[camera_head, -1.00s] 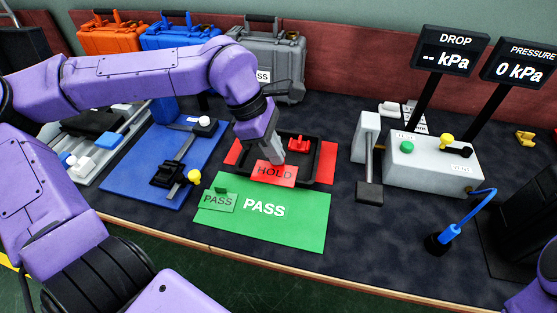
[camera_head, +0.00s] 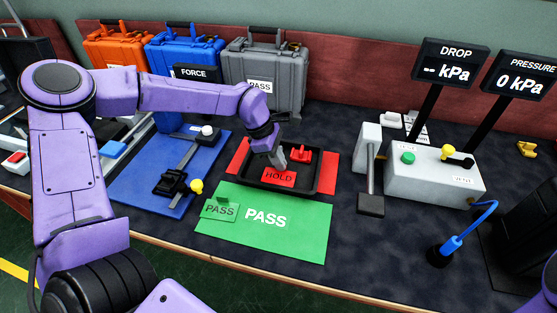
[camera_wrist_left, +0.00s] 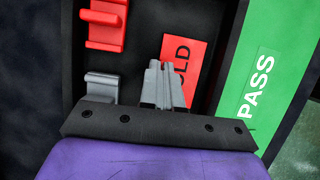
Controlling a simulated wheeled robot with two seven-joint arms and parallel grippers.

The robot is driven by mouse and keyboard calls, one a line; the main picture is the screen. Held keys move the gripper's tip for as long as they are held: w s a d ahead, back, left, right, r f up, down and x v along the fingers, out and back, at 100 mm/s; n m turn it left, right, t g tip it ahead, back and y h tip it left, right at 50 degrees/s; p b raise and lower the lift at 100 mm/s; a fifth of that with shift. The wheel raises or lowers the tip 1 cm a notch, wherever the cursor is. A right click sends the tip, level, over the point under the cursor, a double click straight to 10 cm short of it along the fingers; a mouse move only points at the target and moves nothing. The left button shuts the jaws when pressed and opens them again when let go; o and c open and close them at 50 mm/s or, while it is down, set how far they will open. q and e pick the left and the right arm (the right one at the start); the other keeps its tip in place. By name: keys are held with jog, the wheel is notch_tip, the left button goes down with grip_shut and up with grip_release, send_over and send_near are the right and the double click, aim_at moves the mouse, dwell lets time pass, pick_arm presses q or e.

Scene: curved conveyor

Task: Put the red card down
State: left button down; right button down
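The red HOLD card (camera_head: 279,179) lies low in the black tray (camera_head: 318,178), near its front wall. My left gripper (camera_head: 277,161) reaches down into the tray at the back of this card. In the left wrist view its two fingers (camera_wrist_left: 163,82) are close together over the card (camera_wrist_left: 186,62) and hide part of its lettering. They appear shut on the card's raised grip, which is itself hidden. A red clip-like piece (camera_head: 301,156) sits in the tray's back right. My right gripper is out of view.
A green PASS mat (camera_head: 290,238) with a green PASS card (camera_head: 219,211) lies in front of the tray. A blue board (camera_head: 150,197) is at left, a grey lever post (camera_head: 370,205) and button box (camera_head: 425,180) at right. Cases stand behind.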

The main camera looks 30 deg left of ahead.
pick_arm(q)
jog(key=shift+f, duration=0.1)
jog(key=c, duration=1.4)
grip_release()
jog(key=shift+o, duration=0.2)
jog(key=v, duration=1.2)
jog(key=shift+p, duration=0.45)
jog(key=shift+s+d, duration=0.1)
